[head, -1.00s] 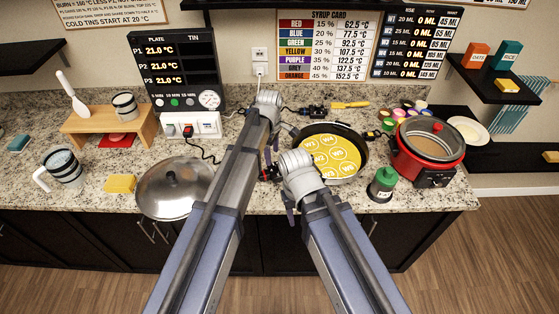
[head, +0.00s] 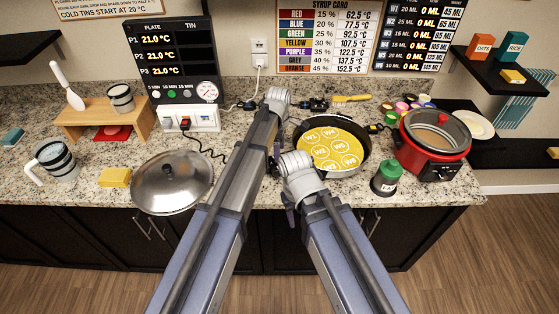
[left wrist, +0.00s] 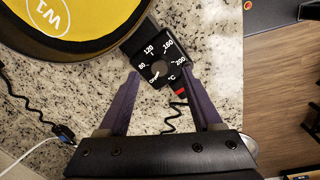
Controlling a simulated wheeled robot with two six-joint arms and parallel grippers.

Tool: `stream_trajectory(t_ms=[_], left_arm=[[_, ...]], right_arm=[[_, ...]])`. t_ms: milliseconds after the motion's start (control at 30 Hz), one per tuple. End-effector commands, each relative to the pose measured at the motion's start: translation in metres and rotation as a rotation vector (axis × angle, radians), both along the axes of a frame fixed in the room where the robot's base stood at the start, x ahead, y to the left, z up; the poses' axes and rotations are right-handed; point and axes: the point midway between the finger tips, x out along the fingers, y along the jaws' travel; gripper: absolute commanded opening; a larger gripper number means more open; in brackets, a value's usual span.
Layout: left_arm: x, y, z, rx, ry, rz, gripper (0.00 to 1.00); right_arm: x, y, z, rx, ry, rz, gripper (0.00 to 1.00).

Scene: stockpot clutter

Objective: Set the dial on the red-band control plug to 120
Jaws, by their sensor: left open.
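The red-band control plug (left wrist: 160,66) is a black block with a round dial marked 80, 120, 160 and 200 °C, and a red band at its lower right. It sits against the pan (left wrist: 85,45). My left gripper (left wrist: 161,74) is open, its two fingers on either side of the dial; I cannot tell whether they touch it. The dial's exact setting is too small to read. In the head view, my left gripper (head: 273,165) is left of the pan (head: 367,160), and my arms hide the plug. My right gripper (head: 290,205) is mostly hidden by its arm.
A steel lid (head: 172,185) and a yellow sponge (head: 115,177) lie to the left.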

Motion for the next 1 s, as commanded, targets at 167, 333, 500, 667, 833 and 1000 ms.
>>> stream_trajectory(t_ms=[167,333,500,667,833,1000], left_arm=[[0.001,0.000,-0.026,0.000,0.000,0.000,0.66],[0.002,0.000,-0.031,0.000,0.000,0.000,0.66],[0.002,0.000,-0.030,0.000,0.000,0.000,0.66],[0.002,0.000,-0.030,0.000,0.000,0.000,0.55],[0.002,0.000,-0.030,0.000,0.000,0.000,0.36],[0.002,0.000,-0.030,0.000,0.000,0.000,0.17]], right_arm=[[0.000,0.000,-0.026,0.000,0.000,0.000,0.50],[0.000,0.000,-0.031,0.000,0.000,0.000,0.50],[0.000,0.000,-0.030,0.000,0.000,0.000,0.50],[0.000,0.000,-0.030,0.000,0.000,0.000,0.50],[0.000,0.000,-0.030,0.000,0.000,0.000,0.50],[0.000,0.000,-0.030,0.000,0.000,0.000,0.50]])
